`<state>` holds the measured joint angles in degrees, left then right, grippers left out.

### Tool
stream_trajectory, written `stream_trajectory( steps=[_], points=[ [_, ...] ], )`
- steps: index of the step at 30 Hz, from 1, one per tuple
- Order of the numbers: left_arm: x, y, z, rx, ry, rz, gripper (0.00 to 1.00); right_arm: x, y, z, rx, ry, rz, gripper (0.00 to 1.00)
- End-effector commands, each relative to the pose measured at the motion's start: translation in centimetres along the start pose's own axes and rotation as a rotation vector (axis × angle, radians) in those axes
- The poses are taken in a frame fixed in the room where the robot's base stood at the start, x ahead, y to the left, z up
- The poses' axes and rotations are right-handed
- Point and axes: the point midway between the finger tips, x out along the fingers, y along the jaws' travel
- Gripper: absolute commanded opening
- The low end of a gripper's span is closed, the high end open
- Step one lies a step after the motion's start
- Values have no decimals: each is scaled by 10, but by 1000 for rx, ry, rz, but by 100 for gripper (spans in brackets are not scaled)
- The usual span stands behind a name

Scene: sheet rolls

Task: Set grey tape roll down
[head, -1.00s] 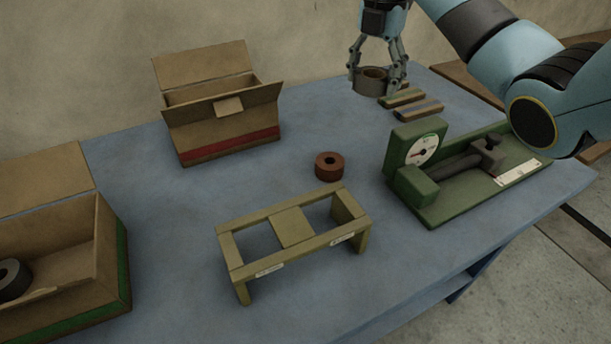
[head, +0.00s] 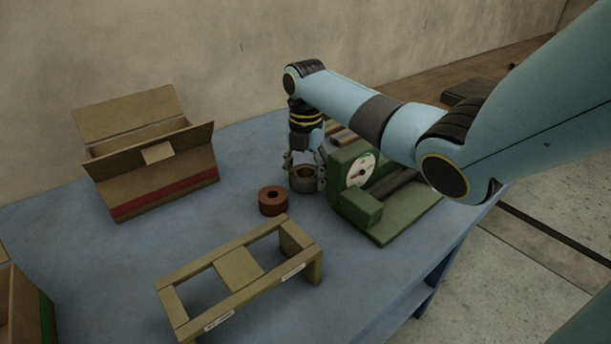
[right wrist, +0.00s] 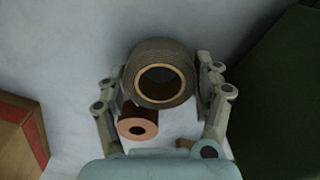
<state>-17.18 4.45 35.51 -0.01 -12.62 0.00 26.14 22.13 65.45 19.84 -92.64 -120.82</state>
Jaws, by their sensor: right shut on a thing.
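The grey tape roll (head: 303,181) is between the fingers of my right gripper (head: 305,172), just to the left of the green device. In the right wrist view the grey tape roll (right wrist: 161,64) shows its tan inner ring, with a finger on each side of it; my right gripper (right wrist: 160,88) is shut on it. It is low over the blue table, and I cannot tell whether it touches the top. The reddish-brown roll (head: 272,201) stands just left of it, and it also shows in the right wrist view (right wrist: 138,125). My left gripper is out of view.
The green device (head: 372,207) with a dial stands close on the right. An olive frame stand (head: 237,268) is in front. A cardboard box (head: 160,189) with a red stripe stands at the left, another box (head: 22,312) at the lower left edge. Blue table (head: 110,275) is bare between them.

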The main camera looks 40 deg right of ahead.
Motion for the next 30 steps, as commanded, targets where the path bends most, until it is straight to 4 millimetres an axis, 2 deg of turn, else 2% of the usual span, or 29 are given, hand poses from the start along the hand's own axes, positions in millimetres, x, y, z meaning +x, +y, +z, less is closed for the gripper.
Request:
stream_trajectory(
  steps=[3, 14, 15, 19, 20, 30],
  points=[
    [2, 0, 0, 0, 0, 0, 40, 9, 0, 0, 0, -1, 1, 35],
    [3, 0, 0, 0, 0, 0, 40, 13, 0, 0, 0, 0, 0, 35],
    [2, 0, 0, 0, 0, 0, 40, 12, 0, 0, 0, 0, 0, 72],
    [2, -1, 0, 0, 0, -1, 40, 12, 0, 0, 0, 0, 0, 89],
    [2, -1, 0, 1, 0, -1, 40, 12, 0, 0, 0, 0, 0, 92],
    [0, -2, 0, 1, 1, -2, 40, 6, 0, 0, 0, -1, 2, 92]
  ],
)
